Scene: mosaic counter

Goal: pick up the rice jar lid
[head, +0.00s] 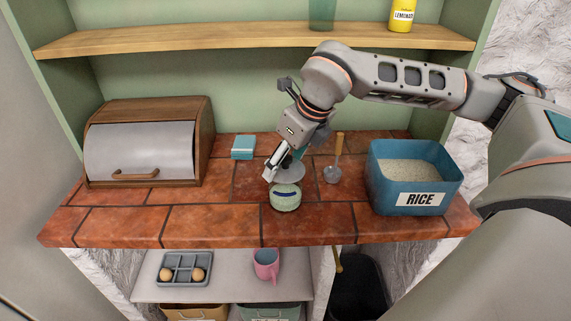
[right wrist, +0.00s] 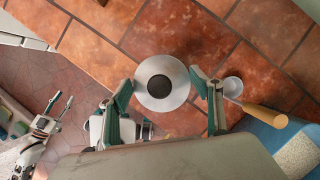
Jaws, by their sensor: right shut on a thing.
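The blue box marked RICE (head: 411,197) is open at the right and holds rice. What looks like my left gripper (right wrist: 60,103) is small at the left of the right wrist view.
A ladle (head: 338,147) with a wooden handle lies just right of the gripper. A wooden bread box (head: 207,140) stands at the left, with a small teal block (head: 243,148) beside it. The tiled counter's front left is clear. A wooden shelf (head: 250,37) hangs above.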

